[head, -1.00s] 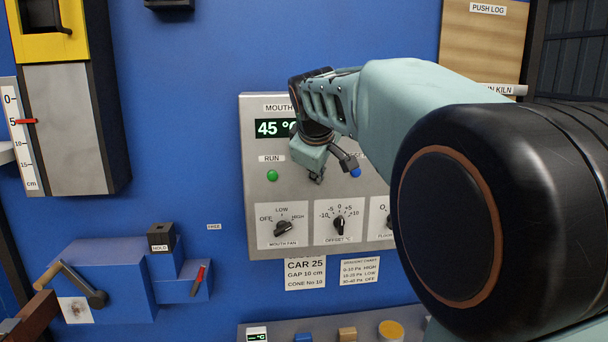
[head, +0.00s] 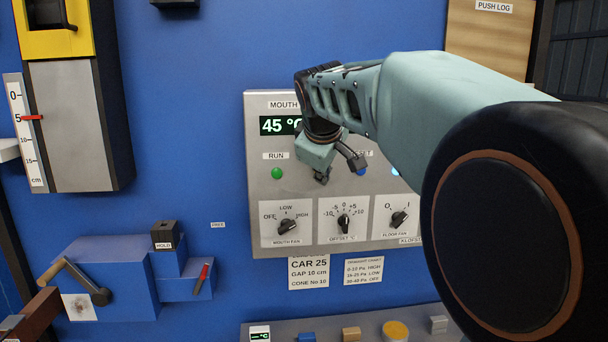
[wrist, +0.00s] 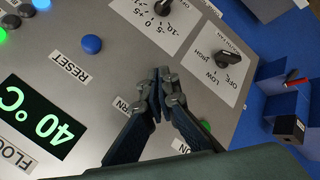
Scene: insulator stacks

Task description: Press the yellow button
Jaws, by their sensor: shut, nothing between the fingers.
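No yellow button shows on the grey control panel (head: 262,215). My gripper (wrist: 160,76) is shut and empty, with its tips close in front of the panel, between the green RUN button (head: 277,173) and the blue RESET button (wrist: 92,44). The gripper also shows in the head view (head: 322,178). It covers the panel's middle, where a partly hidden label ending in "RN" (wrist: 122,105) shows; any button there is hidden. I cannot tell whether the tips touch the panel. A round orange-yellow piece (head: 395,331) sits on the ledge below.
Knobs (head: 344,224) line the panel's lower part. A display (head: 280,125) reads 45 °C; another (wrist: 40,115) reads 40 °C. A blue lever box (head: 115,285) stands at lower left. The grey ledge (head: 290,324) holds small blocks.

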